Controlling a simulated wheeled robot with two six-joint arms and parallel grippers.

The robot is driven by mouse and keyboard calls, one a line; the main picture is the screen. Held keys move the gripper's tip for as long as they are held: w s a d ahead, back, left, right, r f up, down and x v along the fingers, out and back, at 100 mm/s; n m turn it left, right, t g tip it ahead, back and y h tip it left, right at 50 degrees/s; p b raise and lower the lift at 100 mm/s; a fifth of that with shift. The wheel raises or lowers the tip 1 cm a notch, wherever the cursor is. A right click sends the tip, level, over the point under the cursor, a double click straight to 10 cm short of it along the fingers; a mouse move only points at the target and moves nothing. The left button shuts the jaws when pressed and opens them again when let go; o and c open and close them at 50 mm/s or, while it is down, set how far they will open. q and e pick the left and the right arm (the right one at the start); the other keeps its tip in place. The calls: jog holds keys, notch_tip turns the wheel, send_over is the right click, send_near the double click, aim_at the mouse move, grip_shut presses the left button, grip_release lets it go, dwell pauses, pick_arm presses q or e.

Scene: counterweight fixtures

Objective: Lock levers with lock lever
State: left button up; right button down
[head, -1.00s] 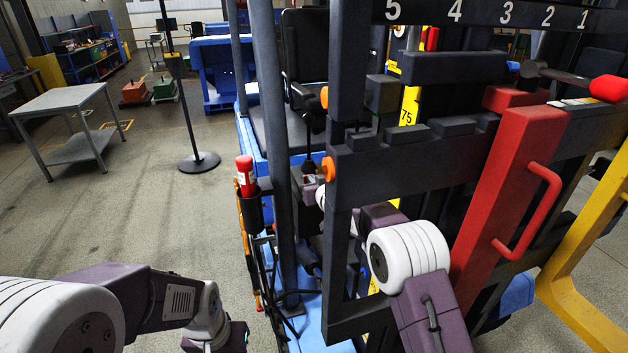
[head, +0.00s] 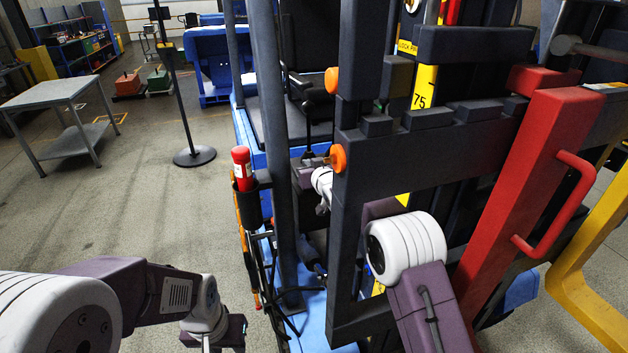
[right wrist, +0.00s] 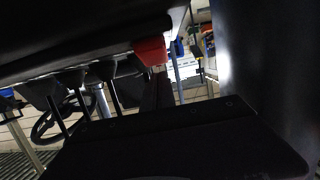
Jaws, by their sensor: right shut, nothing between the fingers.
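Two orange round knobs, likely lever ends, sit on the left side of the dark upright frame: an upper knob (head: 332,80) and a lower knob (head: 338,158). My right arm passes behind the frame. My right gripper (head: 312,162) is just left of the lower knob, partly hidden; whether it touches the knob I cannot tell. It is shut and empty. In the right wrist view its dark fingers (right wrist: 157,92) point away under a dark beam, with a red block (right wrist: 151,50) above them. My left arm is at the lower left; its fingers are not visible.
A red beam with a handle (head: 525,190) and a yellow frame (head: 585,285) stand at the right. A red-topped cylinder (head: 242,168) sits in a holder left of the frame. A grey table (head: 50,95) and black post stand at left; the floor between is open.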

jog(key=shift+w+a+f, duration=0.1)
jog(key=shift+w, duration=0.15)
dwell(0.6)
jog(key=shift+s+b, duration=0.2)
jog(key=shift+b, duration=0.1)
jog(key=b+v, duration=0.3)
jog(key=v, duration=0.5)
jog(key=shift+s+d, duration=0.2)
jog(key=shift+s, duration=0.15)
